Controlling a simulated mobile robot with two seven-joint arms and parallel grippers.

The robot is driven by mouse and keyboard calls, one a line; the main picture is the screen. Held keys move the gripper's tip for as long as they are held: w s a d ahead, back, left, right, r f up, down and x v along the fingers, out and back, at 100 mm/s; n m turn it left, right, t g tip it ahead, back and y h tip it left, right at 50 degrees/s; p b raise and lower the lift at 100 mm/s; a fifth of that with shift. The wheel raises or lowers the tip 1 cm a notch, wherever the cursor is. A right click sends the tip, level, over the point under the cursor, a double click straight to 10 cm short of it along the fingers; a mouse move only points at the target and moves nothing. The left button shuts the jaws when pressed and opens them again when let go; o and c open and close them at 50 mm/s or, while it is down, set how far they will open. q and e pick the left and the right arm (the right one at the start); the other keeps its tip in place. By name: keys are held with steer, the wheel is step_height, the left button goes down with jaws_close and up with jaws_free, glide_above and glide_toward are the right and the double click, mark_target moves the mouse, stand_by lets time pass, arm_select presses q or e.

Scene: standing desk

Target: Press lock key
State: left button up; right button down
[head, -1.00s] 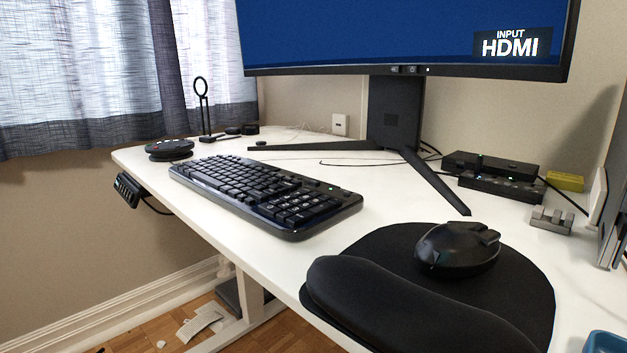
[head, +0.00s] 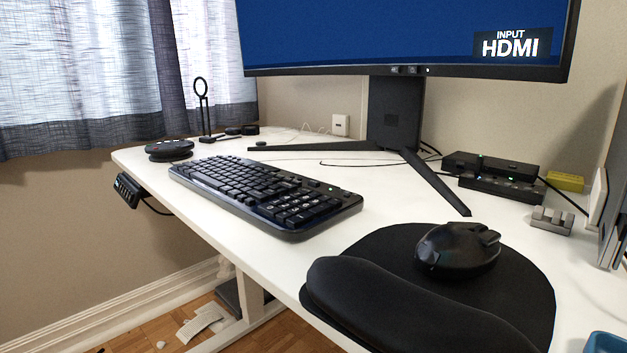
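A black keyboard (head: 262,194) lies on the white desk, left of the middle of the head view. Its number pad is at the near right end, beside several small buttons along the top edge. The key legends are too small to read, so I cannot tell which key is the lock key. Neither my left gripper nor my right gripper shows in the head view.
A black mouse (head: 457,249) sits on a wrist-rest mouse pad (head: 530,290) at front right. The monitor stand (head: 392,120) is behind the keyboard. A round black device (head: 169,149) is at far left. Black boxes (head: 490,170) stand at right. White desk (head: 375,190) is bare between.

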steer(key=shift+s, duration=0.15)
steer(key=shift+s+f, duration=0.1)
steer(key=shift+s, duration=0.3)
arm_select(q)
steer(key=shift+s, duration=0.1)
arm_select(e)
steer(key=shift+w, duration=0.55)
arm_select(q)
steer(key=shift+s+r, duration=0.1)
